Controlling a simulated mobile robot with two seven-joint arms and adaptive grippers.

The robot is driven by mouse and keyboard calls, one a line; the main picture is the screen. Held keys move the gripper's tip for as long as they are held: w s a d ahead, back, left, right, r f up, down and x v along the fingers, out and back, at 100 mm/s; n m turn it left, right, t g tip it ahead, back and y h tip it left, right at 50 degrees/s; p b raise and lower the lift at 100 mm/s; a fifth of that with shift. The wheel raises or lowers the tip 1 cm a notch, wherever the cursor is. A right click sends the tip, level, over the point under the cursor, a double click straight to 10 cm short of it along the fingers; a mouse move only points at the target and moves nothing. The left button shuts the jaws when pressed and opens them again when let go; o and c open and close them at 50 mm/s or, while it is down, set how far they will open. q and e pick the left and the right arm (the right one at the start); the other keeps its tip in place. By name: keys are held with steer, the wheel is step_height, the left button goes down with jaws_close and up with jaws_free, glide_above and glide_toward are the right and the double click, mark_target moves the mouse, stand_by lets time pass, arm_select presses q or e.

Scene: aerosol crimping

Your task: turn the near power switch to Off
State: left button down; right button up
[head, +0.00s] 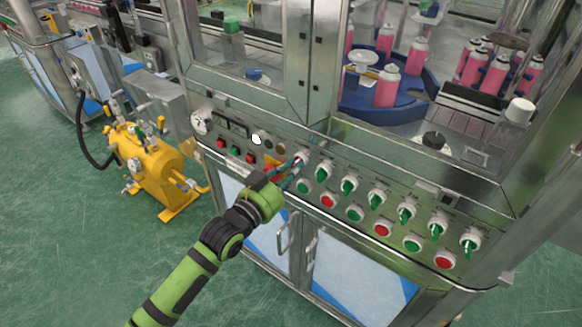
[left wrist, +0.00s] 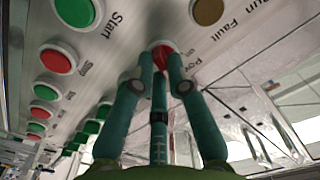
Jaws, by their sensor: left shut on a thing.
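The near power switch (head: 302,155) is a red knob in a pale round collar on the machine's sloping front panel. My right gripper is in neither view.
A row of green rotary switches (head: 376,196) and green and red push buttons (head: 328,201) continues to the right. A gauge (head: 199,123) is at the panel's left. A yellow tank (head: 146,163) stands on the floor at left. Pink cans (head: 387,87) stand behind the glass.

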arm_select(q)
steer(key=shift+r+n+p, duration=0.2)
steer(key=shift+n+p, duration=1.55)
steer(key=shift+n, duration=3.25)
steer(key=c, duration=1.2)
jaws_free()
steer(key=shift+a, duration=0.1)
steer(key=v, duration=1.2)
